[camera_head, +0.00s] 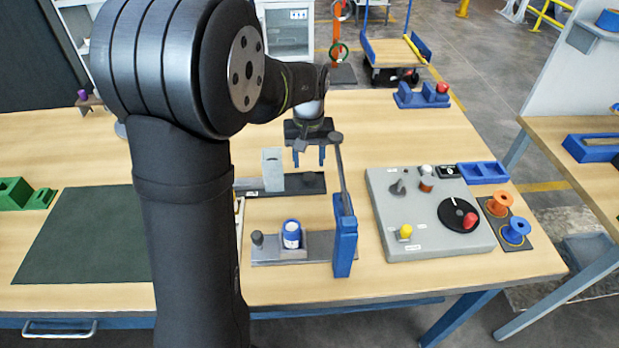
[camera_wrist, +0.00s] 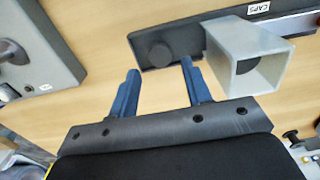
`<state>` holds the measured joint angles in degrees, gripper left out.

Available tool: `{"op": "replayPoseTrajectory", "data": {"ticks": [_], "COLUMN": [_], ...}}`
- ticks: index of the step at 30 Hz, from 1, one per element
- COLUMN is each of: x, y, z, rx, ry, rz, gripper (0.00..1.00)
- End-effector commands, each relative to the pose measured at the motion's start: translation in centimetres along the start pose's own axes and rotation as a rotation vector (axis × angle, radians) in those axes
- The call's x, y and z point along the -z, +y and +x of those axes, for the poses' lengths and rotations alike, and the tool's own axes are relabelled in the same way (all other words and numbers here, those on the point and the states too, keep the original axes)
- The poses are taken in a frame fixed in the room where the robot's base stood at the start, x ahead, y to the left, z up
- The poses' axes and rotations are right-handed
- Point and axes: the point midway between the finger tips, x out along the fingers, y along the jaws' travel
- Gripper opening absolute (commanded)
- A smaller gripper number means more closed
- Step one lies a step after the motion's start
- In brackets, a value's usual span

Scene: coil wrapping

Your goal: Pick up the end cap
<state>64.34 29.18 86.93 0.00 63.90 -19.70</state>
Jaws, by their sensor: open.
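The end cap (camera_wrist: 155,52) looks like a dark round disc lying on a dark tray labelled CAPS (camera_wrist: 195,38) in the wrist view. My gripper (camera_wrist: 160,67) is open, its two blue fingers apart and nothing between them. Its fingertips point toward the cap, which appears just beyond the gap between them. In the head view my gripper (camera_head: 309,160) hangs above the dark tray (camera_head: 262,190), fingers pointing down. The cap is hard to make out there against the dark tray.
A grey hollow square tube (camera_wrist: 240,65) stands on the tray close to the right finger. A blue post (camera_head: 345,240) with a slanted bar rises near my gripper. A blue and white coil (camera_head: 291,234) sits on a grey fixture; a grey panel (camera_head: 440,238) stands right.

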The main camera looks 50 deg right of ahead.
Motion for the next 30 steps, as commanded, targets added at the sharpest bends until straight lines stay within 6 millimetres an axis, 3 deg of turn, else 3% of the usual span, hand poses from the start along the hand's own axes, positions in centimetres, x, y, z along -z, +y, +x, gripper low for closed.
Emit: {"op": "replayPoseTrajectory", "data": {"ticks": [8, 16, 25, 26, 30], "x": [0.2, 0.8, 0.8, 0.8, 0.8], "y": [0.0, 0.2, 0.3, 0.2, 0.2], "z": [2.2, 5.9, 6.6, 6.6, 6.6], "rx": [0.001, 0.001, 0.0, 0.0, 0.0], "ry": [-0.002, -0.002, 0.0, 0.0, 0.0], "rz": [0.0, 0.0, 0.001, 0.001, 0.001], "gripper": [0.45, 0.45, 0.45, 0.43, 0.15]}}
